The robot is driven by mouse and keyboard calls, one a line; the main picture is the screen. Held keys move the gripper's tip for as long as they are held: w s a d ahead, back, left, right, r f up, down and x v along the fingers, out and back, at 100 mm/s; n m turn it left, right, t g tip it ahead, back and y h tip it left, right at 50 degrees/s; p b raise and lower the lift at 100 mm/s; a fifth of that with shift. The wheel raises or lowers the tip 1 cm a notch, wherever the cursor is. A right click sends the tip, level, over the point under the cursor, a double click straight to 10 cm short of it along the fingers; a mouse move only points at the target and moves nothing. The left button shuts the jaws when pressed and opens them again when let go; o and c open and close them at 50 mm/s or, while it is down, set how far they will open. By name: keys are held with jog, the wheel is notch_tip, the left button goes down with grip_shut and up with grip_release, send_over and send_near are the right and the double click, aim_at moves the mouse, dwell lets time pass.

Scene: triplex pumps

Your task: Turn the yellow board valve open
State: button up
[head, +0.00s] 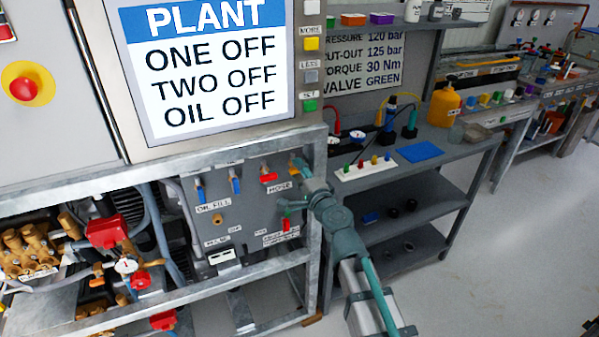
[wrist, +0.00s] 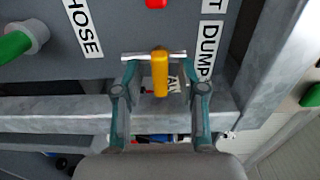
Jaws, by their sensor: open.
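The yellow board valve handle (wrist: 160,72) shows in the wrist view, at right angles to a short silver bar (wrist: 128,56). The DUMP label is beside it. My gripper (wrist: 160,66) is open, with one finger on each side of the yellow handle. Gaps show between the handle and both fingers. In the head view my gripper (head: 303,172) is at the upper right of the grey valve board (head: 218,216). It hides most of the yellow valve there.
Blue valve handles (head: 235,182) and a red handle (head: 268,178) are left of my gripper on the board. A galvanised frame post (head: 315,240) stands close by. A shelf bench (head: 450,150) with small items is at right. The floor at right is clear.

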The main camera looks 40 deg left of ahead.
jog(key=shift+c, duration=0.3)
grip_shut()
jog(key=shift+f+n+b, duration=0.1)
jog(key=shift+n+b, duration=0.3)
jog(key=shift+b, duration=0.2)
jog(key=n+b, duration=1.7)
jog(key=b, duration=0.3)
